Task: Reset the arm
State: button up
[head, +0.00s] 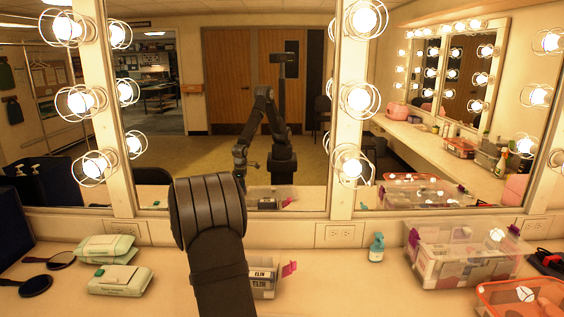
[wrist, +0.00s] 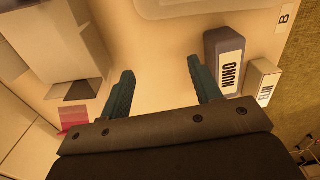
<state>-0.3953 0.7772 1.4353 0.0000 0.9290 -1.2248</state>
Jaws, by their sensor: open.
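In the wrist view my gripper (wrist: 161,66) is open, its two dark teal fingers spread with only pale counter surface between them. A dark grey block (wrist: 223,57) with a white name label lies just right of the right finger. A smaller pale block (wrist: 262,78) with a label, partly readable, is beside it. In the head view my dark arm rises in the front middle and hides the gripper.
The counter holds wipe packs (head: 120,280), a hand mirror (head: 36,285), a small teal bottle (head: 376,247), a clear bin (head: 465,262) and an orange basket (head: 525,300). Bulb-lined mirrors (head: 222,150) stand behind, reflecting my arm. Counter between box and bin is mostly clear.

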jog(key=a+f, duration=0.1)
jog(key=a, duration=0.1)
jog(key=a+f, duration=0.2)
jog(key=shift+w, duration=0.2)
notch_tip(320, 180, down, 2)
jog(key=shift+d+f, duration=0.1)
jog(key=shift+f, duration=0.55)
dwell(0.6)
